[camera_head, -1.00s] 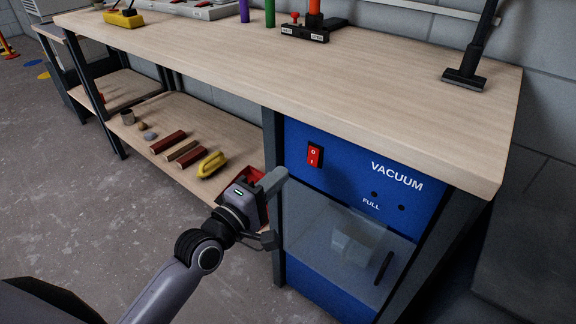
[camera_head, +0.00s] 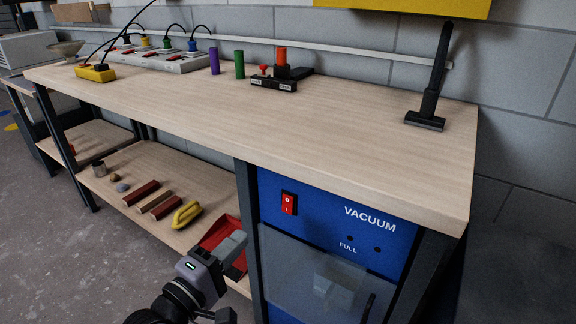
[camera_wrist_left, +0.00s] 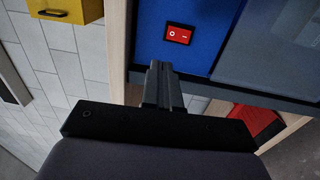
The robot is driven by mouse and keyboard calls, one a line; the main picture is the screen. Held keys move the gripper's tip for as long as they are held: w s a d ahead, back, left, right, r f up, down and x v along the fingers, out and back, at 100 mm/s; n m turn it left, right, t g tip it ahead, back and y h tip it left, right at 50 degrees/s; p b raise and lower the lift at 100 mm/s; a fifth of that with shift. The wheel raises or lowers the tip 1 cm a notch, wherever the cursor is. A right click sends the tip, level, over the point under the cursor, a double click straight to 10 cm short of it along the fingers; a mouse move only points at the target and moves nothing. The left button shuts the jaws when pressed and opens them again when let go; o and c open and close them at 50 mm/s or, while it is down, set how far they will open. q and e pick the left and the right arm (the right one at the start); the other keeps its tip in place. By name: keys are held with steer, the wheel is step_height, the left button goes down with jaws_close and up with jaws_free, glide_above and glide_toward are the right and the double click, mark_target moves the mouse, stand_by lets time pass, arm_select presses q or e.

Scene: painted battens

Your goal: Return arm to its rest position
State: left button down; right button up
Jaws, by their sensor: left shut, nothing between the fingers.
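My left gripper (camera_head: 236,243) is in the lower middle of the head view, in front of the bench's lower shelf and just left of the blue vacuum cabinet (camera_head: 330,212). Its fingers are shut with nothing between them. In the left wrist view the closed fingers (camera_wrist_left: 162,84) point toward the blue cabinet with its red switch (camera_wrist_left: 178,35). The switch also shows in the head view (camera_head: 289,203). My right gripper is not in view.
The wooden bench top (camera_head: 250,120) carries a power strip, purple and green cylinders, and a black stand at right. The lower shelf (camera_head: 125,180) holds painted battens (camera_head: 155,200), a yellow object (camera_head: 186,214) and a red tray (camera_head: 222,232). Grey floor lies open at left.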

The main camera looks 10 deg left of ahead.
arm_select(q)
steer(key=s+f+m+g+y, duration=0.2)
steer(key=s+f+m+g, duration=0.2)
steer(key=s+f+m, duration=0.5)
steer(key=s+f+m+g+y, duration=0.25)
steer(key=s+f+m, duration=0.35)
steer(key=f, duration=0.6)
step_height(320, 180, up, 14)
steer(key=a+m+p, duration=0.1)
steer(key=p, duration=1.5)
steer(key=shift+s+a+f+g, duration=0.25)
steer(key=shift+s+a+g, duration=0.1)
steer(key=shift+a, duration=0.05)
